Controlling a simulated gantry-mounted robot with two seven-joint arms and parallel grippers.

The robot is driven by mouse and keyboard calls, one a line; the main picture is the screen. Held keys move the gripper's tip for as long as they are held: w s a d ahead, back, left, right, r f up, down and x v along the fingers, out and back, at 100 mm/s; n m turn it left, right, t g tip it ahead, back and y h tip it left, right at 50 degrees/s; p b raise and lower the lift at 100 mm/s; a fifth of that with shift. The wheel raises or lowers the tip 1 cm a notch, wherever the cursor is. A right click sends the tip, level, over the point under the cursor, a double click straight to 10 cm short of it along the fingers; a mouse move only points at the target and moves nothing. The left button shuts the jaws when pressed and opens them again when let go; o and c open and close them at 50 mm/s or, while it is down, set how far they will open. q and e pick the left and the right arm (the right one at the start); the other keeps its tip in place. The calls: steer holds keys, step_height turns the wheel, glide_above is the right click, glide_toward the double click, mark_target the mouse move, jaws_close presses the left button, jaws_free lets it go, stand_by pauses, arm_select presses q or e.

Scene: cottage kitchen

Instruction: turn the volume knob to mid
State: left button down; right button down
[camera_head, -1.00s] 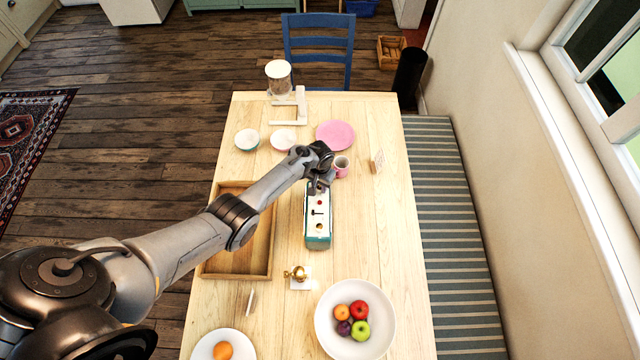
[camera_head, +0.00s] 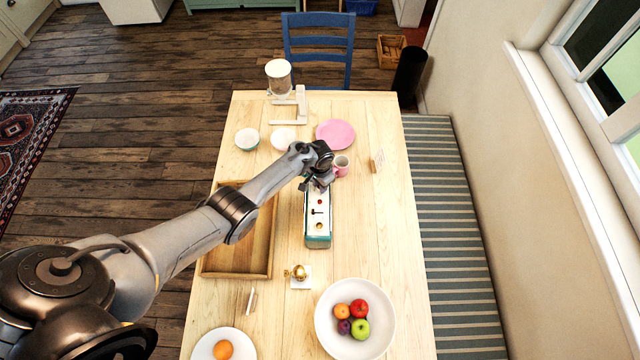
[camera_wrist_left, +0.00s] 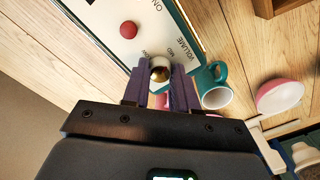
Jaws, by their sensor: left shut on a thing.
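The radio-like box (camera_head: 318,228), with a white top panel and teal sides, stands on the wooden table. In the left wrist view its panel (camera_wrist_left: 105,35) shows a red button (camera_wrist_left: 128,30) and the printed words VOLUME, MID and ON. My left gripper (camera_head: 319,186) is over the far end of the box. In the left wrist view the fingers (camera_wrist_left: 160,88) are shut on the volume knob (camera_wrist_left: 160,74), which is brass and pale, beside the MID label. The knob's pointer cannot be made out. My right gripper is not in view.
The left wrist view shows a teal mug (camera_wrist_left: 217,95) near the box. A wooden tray (camera_head: 262,262) lies left under my arm. A brass bell-like object (camera_head: 298,271) and a fruit bowl (camera_head: 327,335) are nearer.

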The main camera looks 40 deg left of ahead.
arm_select(q)
steer(key=c, duration=0.9)
jaws_free()
steer(key=shift+o, duration=0.2)
step_height(320, 180, up, 11)
steer(key=p, duration=0.3)
steer(key=shift+s+f, duration=0.1)
steer(key=shift+f, duration=0.1)
